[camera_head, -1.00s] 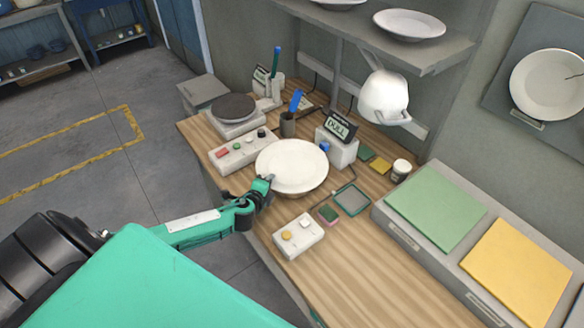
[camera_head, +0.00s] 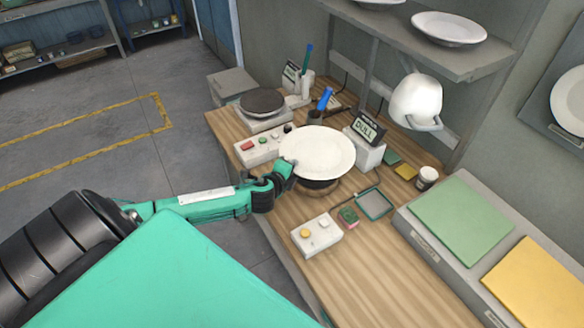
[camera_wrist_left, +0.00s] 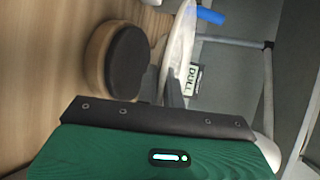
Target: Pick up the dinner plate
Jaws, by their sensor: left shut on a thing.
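The white dinner plate (camera_head: 318,148) is in the middle of the head view, above a round stand with a dark top (camera_head: 318,184) on the wooden bench. My left gripper (camera_head: 288,172) is shut on the plate's near left rim. In the left wrist view the plate (camera_wrist_left: 180,45) shows nearly edge-on, with a gap between it and the stand (camera_wrist_left: 128,62). My right gripper is not in view.
A dial box reading DULL (camera_head: 364,146) stands close right of the plate. The bench front (camera_head: 370,262) is clear.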

